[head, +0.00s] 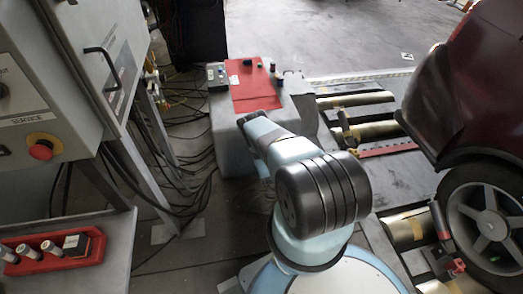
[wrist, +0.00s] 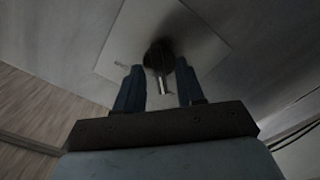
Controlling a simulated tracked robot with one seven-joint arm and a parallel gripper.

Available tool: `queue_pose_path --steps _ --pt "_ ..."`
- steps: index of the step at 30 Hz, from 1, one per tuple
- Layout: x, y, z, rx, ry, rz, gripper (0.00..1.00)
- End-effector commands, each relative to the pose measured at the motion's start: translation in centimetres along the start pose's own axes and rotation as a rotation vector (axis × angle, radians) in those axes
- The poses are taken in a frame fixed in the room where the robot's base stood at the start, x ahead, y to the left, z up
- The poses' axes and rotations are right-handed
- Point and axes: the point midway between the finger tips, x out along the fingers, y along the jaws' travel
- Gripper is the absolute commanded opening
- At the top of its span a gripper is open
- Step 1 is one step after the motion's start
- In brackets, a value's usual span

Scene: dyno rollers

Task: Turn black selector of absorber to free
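In the wrist view a dark round selector (wrist: 157,55) with a pale metal pointer sits on a light square plate (wrist: 196,38). The pointer aims toward the bottom of the picture. Small lettering on the plate is too blurred to read. My gripper (wrist: 158,72) is open, with one finger on each side of the selector in the picture. A gap shows between each finger and the selector; how deep the fingertips reach is unclear. In the head view my arm extends to the grey pedestal (head: 233,146), and it hides the gripper and selector.
The pedestal has a red top panel (head: 250,82) with small controls. A control cabinet with a red emergency button (head: 41,150) stands left, above a red tray (head: 50,254). Cables (head: 185,190) cover the floor between. Rollers (head: 370,131) and a dark red car (head: 485,75) are at right.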

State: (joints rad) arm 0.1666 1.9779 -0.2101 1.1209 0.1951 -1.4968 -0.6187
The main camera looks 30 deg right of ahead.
Motion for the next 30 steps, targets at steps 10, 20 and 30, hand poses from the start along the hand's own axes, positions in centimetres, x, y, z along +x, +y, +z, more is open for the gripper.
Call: queue_pose_path --steps 10,20,30 --pt "-2.7 0.0 0.0 -0.001 -0.001 -0.001 0.38" --pt "-9.2 -0.1 0.1 -0.001 -0.002 -0.003 0.38" --pt "-13.6 -0.1 0.1 0.000 -0.001 -0.001 0.38"
